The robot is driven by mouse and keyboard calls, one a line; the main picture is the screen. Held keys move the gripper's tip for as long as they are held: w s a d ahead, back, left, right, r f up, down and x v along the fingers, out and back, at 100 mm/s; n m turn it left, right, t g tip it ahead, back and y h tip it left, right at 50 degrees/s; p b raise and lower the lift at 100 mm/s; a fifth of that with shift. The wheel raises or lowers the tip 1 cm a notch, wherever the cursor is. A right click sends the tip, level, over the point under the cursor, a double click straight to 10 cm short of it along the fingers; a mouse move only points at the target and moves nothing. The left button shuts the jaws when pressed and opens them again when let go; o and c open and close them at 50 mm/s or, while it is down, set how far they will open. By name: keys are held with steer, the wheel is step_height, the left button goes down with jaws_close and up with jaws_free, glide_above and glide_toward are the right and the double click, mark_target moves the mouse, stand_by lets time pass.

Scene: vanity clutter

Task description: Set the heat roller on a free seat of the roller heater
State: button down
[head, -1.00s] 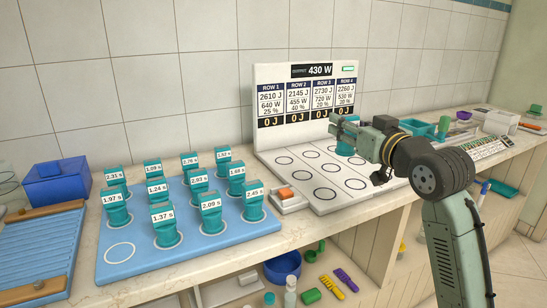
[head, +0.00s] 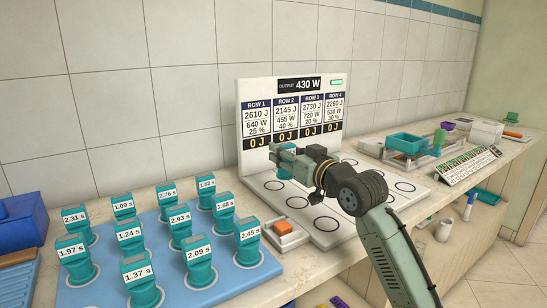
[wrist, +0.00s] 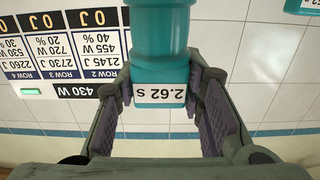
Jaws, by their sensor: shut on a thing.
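My gripper (head: 284,151) is shut on a teal heat roller (head: 284,170), whose label reads 2.62 s in the wrist view (wrist: 160,95). The roller is upright between both fingers, in front of the heater's panel near the row 2 column. The roller heater (head: 255,90) is a white back panel with a flat base of ringed seats. The seats I can see on its base hold no roller; my arm and gripper hide some. I cannot tell whether the held roller's lower end touches the base. All four row readouts show 0 J.
A blue tray (head: 230,277) with several labelled teal rollers stands left of the heater. A small white box with an orange switch (head: 283,226) sits at the heater's front left.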

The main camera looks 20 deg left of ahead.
steer(key=w+a+f+p, duration=0.1)
steer(key=w, duration=0.1)
steer(key=w+a+f, duration=0.1)
steer(key=w+a, duration=0.1)
steer(key=w+a+f+p, duration=0.1)
steer(key=w+a+f, duration=0.1)
steer(key=shift+w+a+p, duration=0.15)
steer(key=shift+w+p, duration=0.2)
steer(key=shift+w, duration=0.05)
steer(key=shift+f, duration=0.15)
steer(key=shift+f, duration=0.1)
